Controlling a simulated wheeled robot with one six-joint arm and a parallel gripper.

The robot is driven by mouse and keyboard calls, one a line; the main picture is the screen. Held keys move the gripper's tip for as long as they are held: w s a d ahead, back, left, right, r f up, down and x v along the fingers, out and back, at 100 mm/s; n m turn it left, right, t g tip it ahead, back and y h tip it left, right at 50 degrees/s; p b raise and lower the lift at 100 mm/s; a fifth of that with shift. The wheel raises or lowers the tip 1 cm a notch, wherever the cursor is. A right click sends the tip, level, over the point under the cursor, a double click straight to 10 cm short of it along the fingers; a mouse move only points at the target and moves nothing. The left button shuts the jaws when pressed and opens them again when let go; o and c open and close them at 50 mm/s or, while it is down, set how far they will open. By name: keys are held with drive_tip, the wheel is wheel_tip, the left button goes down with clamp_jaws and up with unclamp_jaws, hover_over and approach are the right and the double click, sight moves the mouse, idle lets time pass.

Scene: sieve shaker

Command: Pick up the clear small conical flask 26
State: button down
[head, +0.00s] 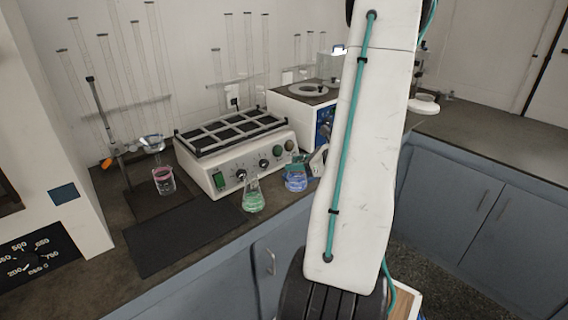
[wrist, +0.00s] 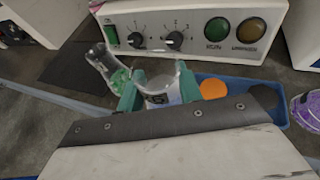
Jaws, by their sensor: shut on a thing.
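The clear small conical flask (wrist: 160,94) is between the teal fingertips of my gripper (wrist: 159,92) in the wrist view, and the gripper is shut on it. It has a dark mark on its side; its lower part is hidden by the gripper. In the head view a bluish glass vessel (head: 296,181) shows beside my gripper (head: 311,164), apparently this flask, with blue showing in or through it. The arm covers part of the gripper there. I cannot tell whether the flask touches the bench.
A green-liquid flask (head: 252,200) stands close left, also in the wrist view (wrist: 112,70). A blue tray (wrist: 238,75) with an orange round thing (wrist: 213,89) lies right. The shaker (head: 235,165) stands behind. A pink-liquid beaker (head: 164,182) and dark mat (head: 180,238) are left.

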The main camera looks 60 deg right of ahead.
drive_tip(key=s+d+r, duration=0.3)
drive_tip(key=s+r, duration=0.3)
drive_tip(key=s, duration=0.2)
idle(0.8)
